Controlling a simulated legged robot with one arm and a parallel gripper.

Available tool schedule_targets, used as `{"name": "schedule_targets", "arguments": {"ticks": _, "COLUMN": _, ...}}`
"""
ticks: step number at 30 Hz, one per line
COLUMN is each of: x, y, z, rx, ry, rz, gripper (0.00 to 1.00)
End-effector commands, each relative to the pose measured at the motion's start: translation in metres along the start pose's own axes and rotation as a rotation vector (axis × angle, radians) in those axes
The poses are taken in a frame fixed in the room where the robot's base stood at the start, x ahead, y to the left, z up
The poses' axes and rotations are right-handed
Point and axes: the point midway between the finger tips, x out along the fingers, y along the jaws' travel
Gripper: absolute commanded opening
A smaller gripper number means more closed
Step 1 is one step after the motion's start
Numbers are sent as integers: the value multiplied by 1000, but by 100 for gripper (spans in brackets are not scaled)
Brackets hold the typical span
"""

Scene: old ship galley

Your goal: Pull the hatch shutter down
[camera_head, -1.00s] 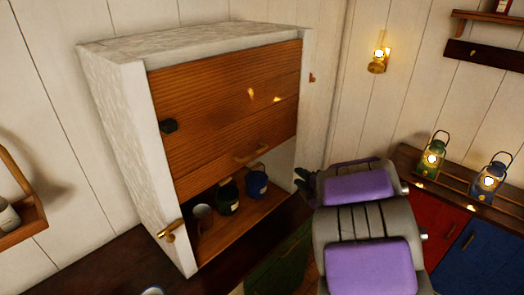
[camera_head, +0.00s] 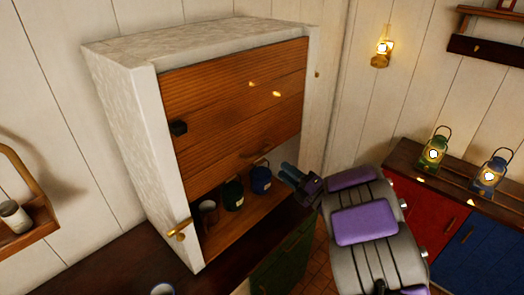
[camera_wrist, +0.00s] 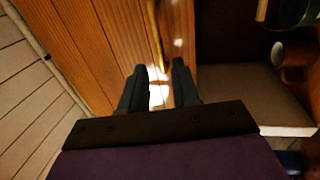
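The hatch shutter (camera_head: 235,115) is a brown slatted wooden panel in a white-framed cabinet. It covers the upper part of the opening, with the lower part open. Its bar handle (camera_head: 257,150) is near its lower edge; the handle also shows in the wrist view (camera_wrist: 155,35). My gripper (camera_head: 286,170) is to the right of the handle and a little lower in the head view. In the wrist view, my gripper (camera_wrist: 160,88) has its two dark fingers apart, with nothing between them. The fingers point toward the shutter and the handle, apparently short of the handle.
A brown mug (camera_head: 208,210), a green mug (camera_head: 233,194) and a blue mug (camera_head: 261,178) stand inside the opening. A brass latch (camera_head: 178,229) is on the left frame post. Lit green (camera_head: 433,152) and blue (camera_head: 488,170) lanterns stand on the right counter.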

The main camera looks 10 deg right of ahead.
Motion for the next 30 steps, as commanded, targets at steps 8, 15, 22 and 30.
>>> {"name": "schedule_targets", "arguments": {"ticks": 8, "x": 57, "y": 2, "z": -1, "rx": 0, "ry": 4, "rz": 4, "gripper": 31}}
{"name": "schedule_targets", "arguments": {"ticks": 15, "x": 96, "y": 2, "z": 0, "rx": -1, "ry": 3, "rz": 5, "gripper": 31}}
{"name": "schedule_targets", "arguments": {"ticks": 22, "x": 111, "y": 0, "z": 0, "rx": 0, "ry": 0, "rz": 0, "gripper": 31}}
{"name": "schedule_targets", "arguments": {"ticks": 30, "x": 112, "y": 0, "z": 0, "rx": -1, "ry": -1, "rz": 0, "gripper": 31}}
